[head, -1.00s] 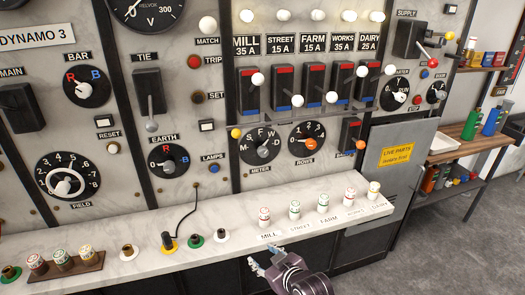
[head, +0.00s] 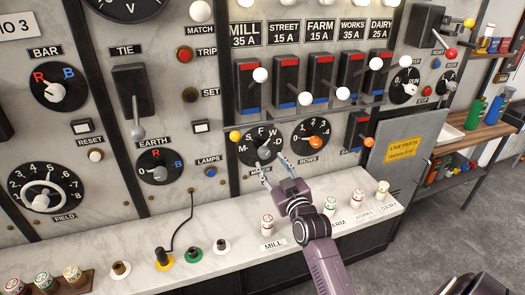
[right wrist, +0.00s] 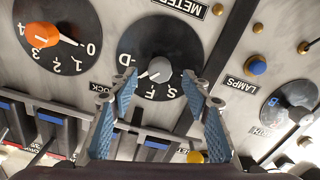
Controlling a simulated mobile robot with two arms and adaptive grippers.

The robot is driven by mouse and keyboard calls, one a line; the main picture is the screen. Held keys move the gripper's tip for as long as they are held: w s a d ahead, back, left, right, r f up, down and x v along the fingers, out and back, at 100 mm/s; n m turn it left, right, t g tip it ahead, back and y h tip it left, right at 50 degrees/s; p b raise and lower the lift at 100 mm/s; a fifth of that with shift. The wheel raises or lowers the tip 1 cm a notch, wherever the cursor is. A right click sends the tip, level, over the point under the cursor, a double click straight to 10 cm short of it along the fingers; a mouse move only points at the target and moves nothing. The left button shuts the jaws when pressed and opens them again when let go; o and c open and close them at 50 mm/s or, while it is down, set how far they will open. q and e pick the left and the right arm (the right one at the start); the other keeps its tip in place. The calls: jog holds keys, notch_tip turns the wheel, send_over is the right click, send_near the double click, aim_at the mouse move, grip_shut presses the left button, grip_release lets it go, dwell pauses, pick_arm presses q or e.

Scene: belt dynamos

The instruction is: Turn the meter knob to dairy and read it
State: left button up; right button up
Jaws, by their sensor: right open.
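The meter knob (head: 264,151) is a grey knob on a round black dial (head: 246,157) with white letters, on the marble panel. In the right wrist view the knob (right wrist: 159,70) appears upside down. Its white mark points lower left there, between F and D, where a fingertip covers the dial. My right gripper (head: 272,165) is open and empty, just in front of the dial's lower edge. In the right wrist view its fingertips (right wrist: 160,82) spread to either side of the knob, and I cannot tell whether they touch it.
The orange rows knob (head: 315,142) is right of the meter dial. A yellow button (head: 234,136) and several lever switches (head: 286,85) with white balls are close by. Small white fuses (head: 358,200) stand on the marble ledge (head: 225,265) below.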

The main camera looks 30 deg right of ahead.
aim_at(266, 155)
jog(key=x, duration=0.2)
jog(key=p+x, duration=0.1)
jog(key=x, duration=0.1)
jog(key=shift+r, duration=0.25)
jog(key=shift+x, duration=0.85)
jog(key=shift+w+f, duration=0.1)
jog(key=shift+w, duration=0.05)
pick_arm(q)
jog(key=shift+s+a+r, duration=0.2)
jog(key=shift+s+r, duration=0.5)
jog(key=shift+s, duration=0.25)
pick_arm(e)
jog(key=c, duration=1.2)
pick_arm(q)
jog(key=shift+s, duration=0.65)
pick_arm(e)
jog(key=shift+o, duration=0.2)
